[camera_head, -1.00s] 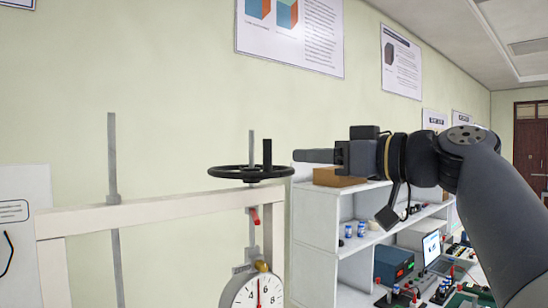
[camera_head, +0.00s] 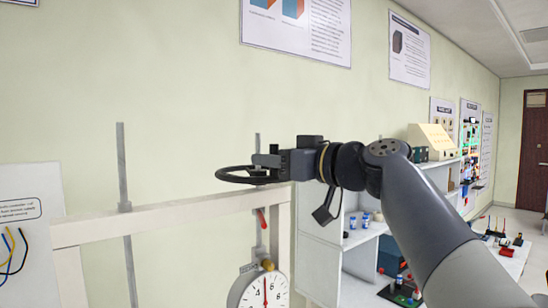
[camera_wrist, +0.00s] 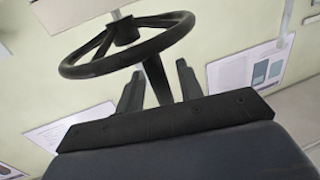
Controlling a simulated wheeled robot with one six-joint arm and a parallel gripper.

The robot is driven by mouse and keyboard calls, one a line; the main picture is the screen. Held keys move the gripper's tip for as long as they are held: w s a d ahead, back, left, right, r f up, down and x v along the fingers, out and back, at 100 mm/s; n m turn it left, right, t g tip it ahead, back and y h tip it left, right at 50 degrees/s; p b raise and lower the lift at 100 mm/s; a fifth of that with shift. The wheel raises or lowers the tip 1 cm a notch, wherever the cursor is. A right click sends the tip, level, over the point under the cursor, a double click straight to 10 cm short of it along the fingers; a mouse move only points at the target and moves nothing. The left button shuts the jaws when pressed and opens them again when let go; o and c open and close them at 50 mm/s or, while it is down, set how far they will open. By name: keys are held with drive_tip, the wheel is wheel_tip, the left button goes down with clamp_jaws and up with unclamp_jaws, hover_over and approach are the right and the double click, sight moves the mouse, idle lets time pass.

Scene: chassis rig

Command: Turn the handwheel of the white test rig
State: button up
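The white test rig (camera_head: 165,212) stands at the left in the head view. Its black handwheel (camera_head: 232,179) sits above the crossbeam, partly hidden behind my gripper (camera_head: 266,161). In the wrist view the handwheel (camera_wrist: 88,71) shows its spokes and hub, and its upright handle (camera_wrist: 157,80) stands between my two fingers. My gripper (camera_wrist: 159,88) is open, with a visible gap between the handle and each finger. The round dial gauge (camera_head: 262,292) hangs below the beam.
A white shelf unit (camera_head: 318,262) stands right of the rig, with small bottles and devices on it. A vertical rod (camera_head: 123,165) rises from the left part of the beam. The wall behind is flat, with posters.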

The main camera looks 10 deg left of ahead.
drive_tip(key=shift+c, duration=0.5)
clamp_jaws()
drive_tip(key=shift+w+d+f+b, duration=0.1)
drive_tip(key=shift+w+d+b, duration=0.3)
drive_tip(key=shift+b, duration=0.3)
drive_tip(key=shift+w+d, duration=0.25)
drive_tip(key=shift+d, duration=0.2)
drive_tip(key=shift+r, duration=0.2)
drive_tip(key=shift+o, duration=0.5)
unclamp_jaws()
